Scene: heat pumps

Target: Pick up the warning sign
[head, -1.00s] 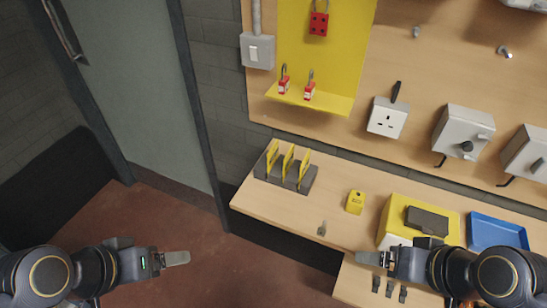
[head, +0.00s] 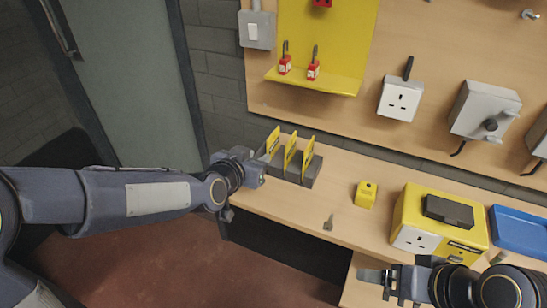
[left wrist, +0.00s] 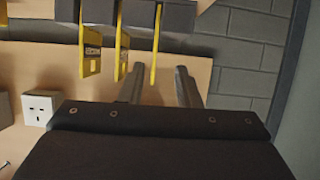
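Three thin yellow sign plates stand upright in a dark slotted holder (head: 312,178) on the bench; the leftmost sign plate (head: 273,139), middle one (head: 290,150) and right one (head: 308,154) show in the head view. My left gripper (head: 262,163) is at the holder's left end, by the leftmost plate. In the left wrist view its two fingers (left wrist: 160,88) are spread, empty, and the leftmost plate (left wrist: 157,45) lines up between them without visible contact. My right gripper (head: 372,275) is over the bench's front right; its opening cannot be made out.
A yellow tag-like block (head: 366,194), a yellow box (head: 410,215) with sockets and a blue tray (head: 520,230) lie to the right on the bench. A yellow shelf (head: 320,84) with red padlocks is on the board above. Bench between holder and yellow block is clear.

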